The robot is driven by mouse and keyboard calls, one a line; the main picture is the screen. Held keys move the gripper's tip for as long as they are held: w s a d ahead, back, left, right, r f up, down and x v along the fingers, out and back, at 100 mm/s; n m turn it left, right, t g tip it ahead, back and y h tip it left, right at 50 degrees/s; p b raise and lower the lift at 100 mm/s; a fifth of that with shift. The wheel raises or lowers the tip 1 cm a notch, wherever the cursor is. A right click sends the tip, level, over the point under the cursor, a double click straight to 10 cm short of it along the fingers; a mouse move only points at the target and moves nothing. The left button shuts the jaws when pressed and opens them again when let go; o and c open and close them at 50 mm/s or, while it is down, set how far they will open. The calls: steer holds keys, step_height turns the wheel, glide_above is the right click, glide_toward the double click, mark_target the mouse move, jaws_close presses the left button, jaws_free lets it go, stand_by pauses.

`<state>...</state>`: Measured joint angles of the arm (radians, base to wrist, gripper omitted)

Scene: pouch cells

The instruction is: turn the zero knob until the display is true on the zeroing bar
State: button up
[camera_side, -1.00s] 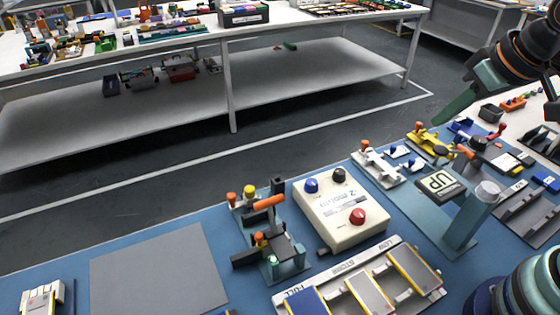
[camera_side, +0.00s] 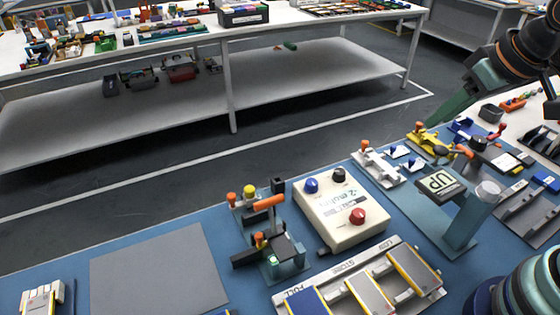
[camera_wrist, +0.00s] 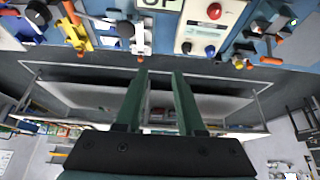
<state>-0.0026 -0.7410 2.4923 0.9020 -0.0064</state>
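A cream instrument box (camera_side: 318,222) sits on the blue mat, with a blue knob (camera_side: 312,186), a black knob (camera_side: 338,174) and a red knob (camera_side: 357,216) on top. I cannot tell which is the zero knob. Its top carries a label or display (camera_side: 341,200) that seems to begin "-2"; the rest is too small to read. I cannot single out the zeroing bar. The box also shows upside down in the wrist view (camera_wrist: 225,30). My gripper (camera_wrist: 159,73) is open and empty, its two green fingers apart. In the side view it is above and right of the box, touching no knob.
An orange-handled clamp fixture (camera_side: 270,203) stands left of the box. A tray of pouch cells (camera_side: 335,292) lies in front. An "UP" stand (camera_side: 459,222) and small fixtures (camera_side: 380,168) stand right. A grey pad (camera_side: 155,275) at left is bare.

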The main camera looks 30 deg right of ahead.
steer(key=shift+o, duration=1.4)
steer(key=shift+w+a+r, duration=0.15)
steer(key=shift+w+a, duration=0.1)
steer(key=shift+w, duration=0.1)
steer(key=n+g, duration=0.6)
steer(key=n, duration=0.6)
glide_above(311, 182)
step_height(311, 182, down, 9)
step_height(311, 182, down, 11)
steer(key=shift+f, duration=0.15)
jaws_close()
